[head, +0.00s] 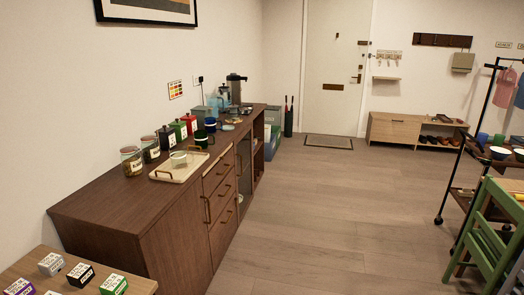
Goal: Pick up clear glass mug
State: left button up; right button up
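I cannot make out a clear glass mug for certain. A pale cup (178,159) sits on a beige tray (166,174) on top of the dark wood sideboard (105,208); it is too small to tell whether it is glass. A dark green mug (201,139) and a dark blue mug (210,125) stand behind the tray on the same top. Neither of my grippers is in view.
Glass jars (132,161) and canisters (181,132) line the wall side of the sideboard. Small boxes (51,264) lie on a low table at the bottom left. A green chair (486,232) and a wheeled rack (464,190) stand at right. The middle floor is clear.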

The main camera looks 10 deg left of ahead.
aim_at(178, 156)
jog(key=i+u, duration=0.1)
jog(key=i, duration=0.45)
jog(key=i+l+u, duration=0.15)
jog(key=i, duration=0.45)
jog(key=i+l+u, duration=0.1)
jog(key=i, duration=0.45)
